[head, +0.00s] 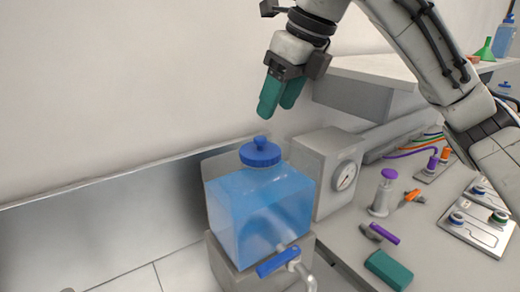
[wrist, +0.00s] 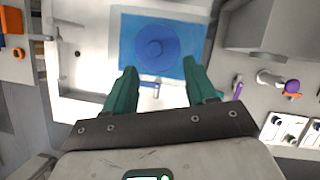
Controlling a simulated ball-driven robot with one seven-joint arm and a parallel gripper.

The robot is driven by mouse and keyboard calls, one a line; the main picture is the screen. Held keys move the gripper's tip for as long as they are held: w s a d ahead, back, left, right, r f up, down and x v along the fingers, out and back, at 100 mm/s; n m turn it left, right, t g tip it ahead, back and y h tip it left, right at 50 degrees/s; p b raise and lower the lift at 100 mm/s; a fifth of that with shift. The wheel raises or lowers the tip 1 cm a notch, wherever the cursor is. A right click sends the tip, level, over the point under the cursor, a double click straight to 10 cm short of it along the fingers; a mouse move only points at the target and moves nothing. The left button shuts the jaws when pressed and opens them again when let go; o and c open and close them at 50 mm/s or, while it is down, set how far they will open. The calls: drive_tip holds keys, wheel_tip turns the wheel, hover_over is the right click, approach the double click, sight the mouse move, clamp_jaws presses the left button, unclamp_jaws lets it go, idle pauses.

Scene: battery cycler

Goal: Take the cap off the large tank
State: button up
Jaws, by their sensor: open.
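The large tank (head: 262,213) is a translucent blue box on a grey stand, with a blue-handled tap at its front. Its blue round cap (head: 260,153) with a knob sits on top of the tank. My gripper (head: 268,112) has green fingers and hangs above the cap, apart from it and empty. In the wrist view the gripper (wrist: 155,75) is open, its fingers spread wide. The cap (wrist: 155,46) shows there beyond the fingertips, roughly centred between them, with the blue tank (wrist: 190,66) around it.
A grey box with a gauge (head: 340,175) stands right beside the tank. The bench to the right holds a purple-topped pump (head: 384,192), a green block (head: 388,269), a purple-handled tool (head: 383,233) and battery trays (head: 476,222). A wall is behind the tank.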

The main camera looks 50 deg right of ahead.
sight(262, 138)
drive_tip(key=x, duration=0.4)
drive_tip(key=a+p+x, duration=0.1)
drive_tip(key=x, duration=0.2)
drive_tip(key=shift+f, duration=0.1)
clamp_jaws()
idle(0.5)
